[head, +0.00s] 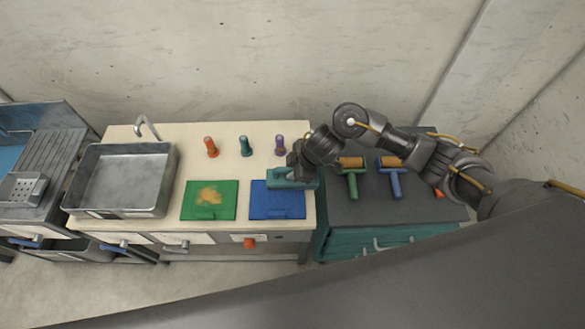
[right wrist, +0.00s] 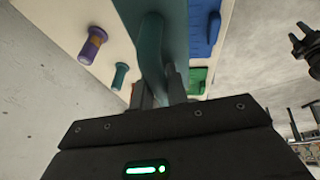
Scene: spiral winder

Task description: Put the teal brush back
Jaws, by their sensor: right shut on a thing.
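The teal brush (head: 290,181) is in the jaws of my right gripper (head: 299,166), over the upper edge of the blue mat at the right end of the light worktop. In the right wrist view the long teal brush (right wrist: 152,55) rises from between the two fingers (right wrist: 165,88), which are shut on it. A dark jaw-like part, perhaps my left gripper (right wrist: 307,48), shows at the right edge of that view; its opening is unclear. The brush hides part of the blue mat (head: 277,206).
Orange (head: 211,147), teal (head: 245,146) and purple (head: 280,145) pegs stand behind the mats. The green mat (head: 195,209) bears a yellow-orange smear. A metal basin (head: 116,205) is at left. Green-handled (head: 352,183) and blue-handled (head: 395,184) rollers lie on the dark cabinet (head: 335,212).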

